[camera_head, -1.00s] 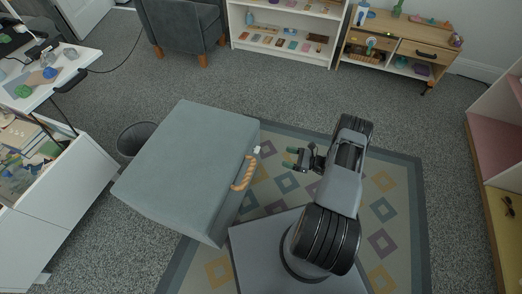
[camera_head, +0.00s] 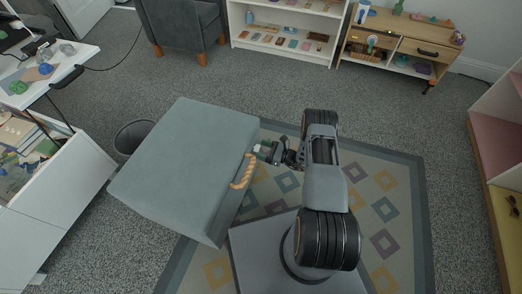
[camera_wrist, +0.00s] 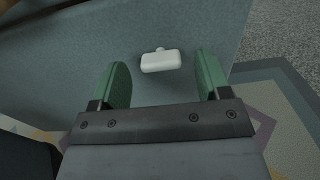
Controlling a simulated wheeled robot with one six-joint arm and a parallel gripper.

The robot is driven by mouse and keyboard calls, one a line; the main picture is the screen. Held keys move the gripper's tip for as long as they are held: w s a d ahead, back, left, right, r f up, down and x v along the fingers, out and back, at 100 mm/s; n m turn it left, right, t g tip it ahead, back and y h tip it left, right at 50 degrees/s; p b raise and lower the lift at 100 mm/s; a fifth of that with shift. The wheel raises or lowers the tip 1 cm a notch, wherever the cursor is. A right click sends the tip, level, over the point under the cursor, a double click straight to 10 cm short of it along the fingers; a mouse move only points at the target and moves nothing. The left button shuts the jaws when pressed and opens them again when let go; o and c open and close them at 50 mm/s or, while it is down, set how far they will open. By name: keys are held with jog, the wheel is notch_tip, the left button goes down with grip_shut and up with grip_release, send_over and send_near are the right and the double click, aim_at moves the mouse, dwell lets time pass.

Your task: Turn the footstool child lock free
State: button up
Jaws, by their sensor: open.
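The footstool (camera_head: 185,165) is a large blue-grey padded box on the rug, with a rope handle (camera_head: 243,172) on its right side. In the wrist view the child lock (camera_wrist: 161,61) is a small white rounded bar on the footstool's side (camera_wrist: 100,40). My gripper (camera_wrist: 163,84) has green fingertips, one to each side of the lock in the picture. The jaws are open and nothing is between them except the view of the lock; I cannot tell how far it is from the tips. In the head view my gripper (camera_head: 264,150) is beside the footstool's right side, above the handle, and hides the lock.
A patterned rug (camera_head: 375,200) lies under and right of the footstool. A dark waste bin (camera_head: 132,135) stands at its left, near a white desk (camera_head: 70,70). An armchair (camera_head: 185,25) and shelves (camera_head: 290,35) stand at the back. Carpet behind the footstool is clear.

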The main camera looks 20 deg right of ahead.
jog(key=shift+w+a, duration=0.25)
jog(key=shift+a, duration=0.15)
jog(key=shift+c, duration=0.3)
jog(key=c, duration=0.9)
jog(key=shift+o, duration=0.2)
